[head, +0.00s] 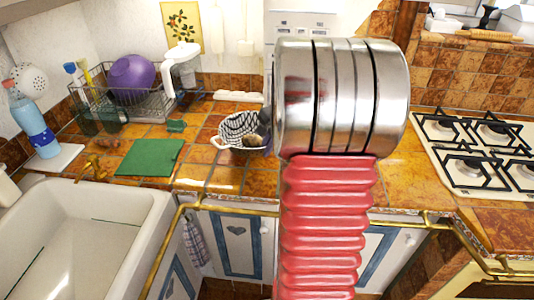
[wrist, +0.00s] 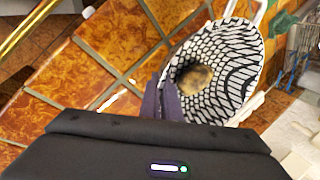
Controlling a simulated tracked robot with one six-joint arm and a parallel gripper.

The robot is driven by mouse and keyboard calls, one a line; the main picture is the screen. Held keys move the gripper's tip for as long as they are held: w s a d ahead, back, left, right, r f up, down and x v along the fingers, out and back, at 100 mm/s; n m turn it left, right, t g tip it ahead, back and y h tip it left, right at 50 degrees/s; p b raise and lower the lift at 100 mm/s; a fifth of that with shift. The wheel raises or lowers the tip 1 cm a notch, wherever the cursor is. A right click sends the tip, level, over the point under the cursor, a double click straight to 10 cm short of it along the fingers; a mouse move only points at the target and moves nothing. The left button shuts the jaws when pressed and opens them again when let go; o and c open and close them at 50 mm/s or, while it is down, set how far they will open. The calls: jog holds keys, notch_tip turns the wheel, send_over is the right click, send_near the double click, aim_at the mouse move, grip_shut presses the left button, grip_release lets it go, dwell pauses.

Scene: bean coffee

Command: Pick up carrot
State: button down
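I cannot make out a carrot in either view. A basket (head: 216,142) lined with black-and-white patterned cloth stands on the tiled counter, and it also shows in the wrist view (wrist: 240,42). A round brownish item (wrist: 194,79) lies in it; I cannot tell what it is. It also shows small in the head view (head: 253,140). My gripper (wrist: 162,88) has its two dark fingers together at the near edge of the basket, with nothing seen between them. In the head view my arm hides most of the gripper.
A green mat (head: 150,157) lies left of the basket, with a dish rack (head: 115,103) behind it holding a purple bowl (head: 131,76). The sink (head: 85,235) is at front left, the gas hob (head: 478,150) at right. A brass rail (head: 155,250) runs along the counter front.

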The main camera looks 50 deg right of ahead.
jog(key=shift+f, duration=0.9)
jog(key=c, duration=2)
grip_release()
jog(key=shift+f, duration=0.1)
jog(key=v, duration=1.2)
